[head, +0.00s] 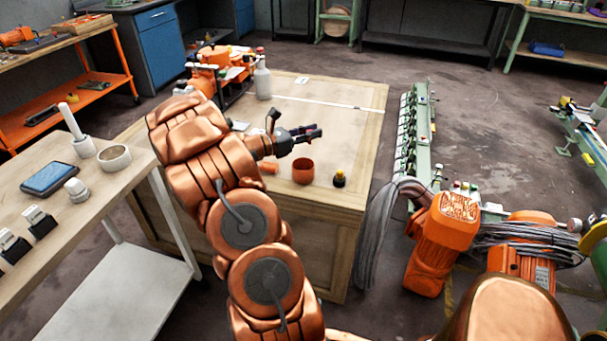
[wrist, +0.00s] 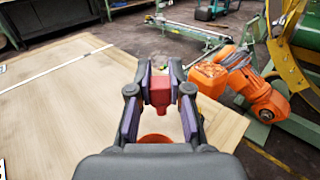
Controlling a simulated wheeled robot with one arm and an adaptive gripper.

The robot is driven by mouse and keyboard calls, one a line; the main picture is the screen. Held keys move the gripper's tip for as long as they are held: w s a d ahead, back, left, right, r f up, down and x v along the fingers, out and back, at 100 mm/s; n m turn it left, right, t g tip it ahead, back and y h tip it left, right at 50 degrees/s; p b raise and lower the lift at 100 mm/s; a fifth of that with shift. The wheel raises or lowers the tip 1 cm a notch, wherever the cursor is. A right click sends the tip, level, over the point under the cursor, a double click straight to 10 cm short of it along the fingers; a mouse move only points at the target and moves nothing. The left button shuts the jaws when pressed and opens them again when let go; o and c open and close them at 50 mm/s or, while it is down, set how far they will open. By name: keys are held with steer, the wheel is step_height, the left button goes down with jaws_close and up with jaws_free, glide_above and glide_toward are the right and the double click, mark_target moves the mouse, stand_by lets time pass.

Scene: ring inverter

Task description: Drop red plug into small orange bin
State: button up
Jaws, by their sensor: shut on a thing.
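My gripper (head: 312,132) is above the wooden crate top in the head view. In the wrist view my gripper (wrist: 160,88) is shut on the red plug (wrist: 160,95), which sits between the two fingertips with its narrow end down. In the head view the plug is hard to make out at the fingertips. The small orange bin (head: 303,172) stands upright on the crate top, below and slightly left of the fingertips in the head view. In the wrist view part of the bin's rim (wrist: 155,139) shows below the plug, mostly hidden by my gripper.
A black and yellow piece (head: 339,179) stands right of the bin near the crate's (head: 345,120) edge. An orange piece (head: 269,168) lies left of the bin. A grey bottle (head: 262,78) and an orange machine stand at the back left. The crate's middle is clear.

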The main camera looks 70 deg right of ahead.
mark_target(310, 144)
steer(key=shift+f+b, duration=1.45)
steer(key=shift+f, duration=1.05)
steer(key=o, duration=0.8)
steer(key=shift+w, duration=0.1)
steer(key=v, duration=1.2)
steer(key=shift+r, duration=0.1)
